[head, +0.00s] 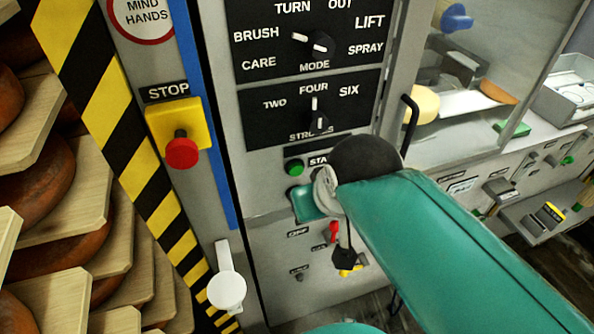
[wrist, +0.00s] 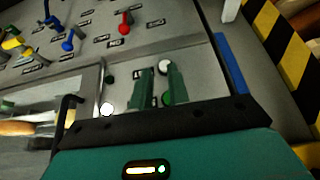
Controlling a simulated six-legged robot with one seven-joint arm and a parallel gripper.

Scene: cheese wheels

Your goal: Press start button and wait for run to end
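The green start button (head: 294,167) sits on the grey panel below the strokes dial, beside a partly hidden label starting "STA". My gripper (head: 305,203) shows in the head view as a teal part just below the button, apart from it in the picture. My dark wrist and teal arm cover the panel to the right. In the wrist view my gripper (wrist: 160,75) has two green fingers with a gap between them, and nothing is held. A small green spot shows low between them; I cannot tell if it is the button. Contact with the panel cannot be told.
A red stop button (head: 181,152) on a yellow box is at left. The strokes dial (head: 319,118) points to FOUR; the mode dial (head: 320,44) is above. A white lever (head: 227,290) stands out at lower left. Cheese wheels on boards (head: 48,187) fill the left.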

